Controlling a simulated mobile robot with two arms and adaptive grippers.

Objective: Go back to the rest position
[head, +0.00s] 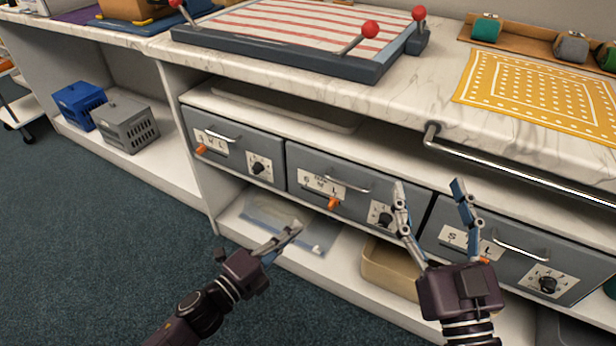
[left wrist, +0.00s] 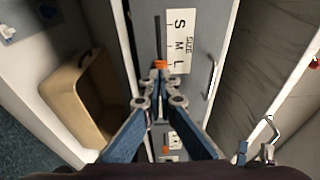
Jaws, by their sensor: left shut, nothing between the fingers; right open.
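My left gripper (head: 291,232) is shut and empty in the lower middle of the head view, in front of the lower shelf. In the left wrist view its fingertips (left wrist: 161,98) meet in front of a grey drawer (left wrist: 185,80) with a size label and an orange pointer (left wrist: 160,64). I cannot tell whether the fingers touch the drawer. My right gripper (head: 428,190) is open and empty, with its fingers pointing up in front of the middle and right drawers.
Grey drawers (head: 233,146) with handles and dials sit under the marble counter (head: 420,95). A metal rail (head: 520,175) runs along the counter's front edge. A tan bin (head: 385,268) stands on the lower shelf. Blue and grey baskets (head: 125,125) stand at left. The carpet is clear.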

